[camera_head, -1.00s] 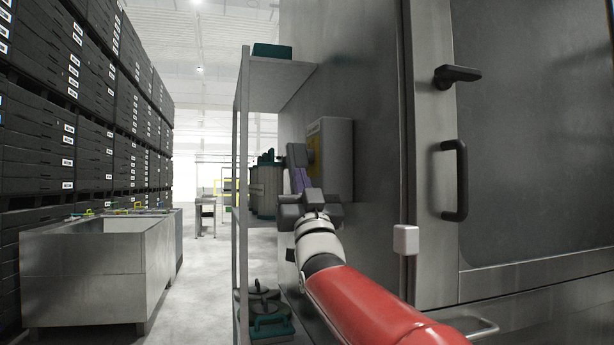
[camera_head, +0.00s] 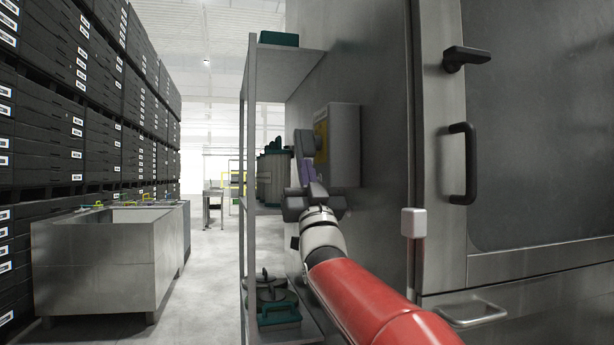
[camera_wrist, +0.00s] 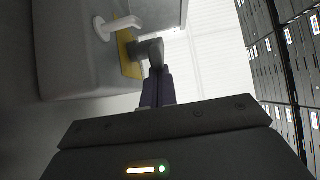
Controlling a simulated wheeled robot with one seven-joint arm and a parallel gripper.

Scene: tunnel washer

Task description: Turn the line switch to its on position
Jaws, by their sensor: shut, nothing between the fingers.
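The line switch is a grey box (camera_head: 344,146) on the side wall of the steel machine, with a yellow plate (camera_head: 321,142) on its face. A dark grey handle (camera_head: 304,143) stands out from the plate; it also shows in the wrist view (camera_wrist: 149,51). My gripper (camera_head: 307,162) is below the handle, its purple fingers pointing up at it. In the wrist view the closed fingertips (camera_wrist: 158,72) are right at the handle's end; I cannot tell whether they touch. Nothing is between the fingers. My gripper partly hides the lower handle area.
A shelf rack (camera_head: 246,190) with several pots and lids stands just left of the switch. A machine door with a black handle (camera_head: 464,163) is at right.

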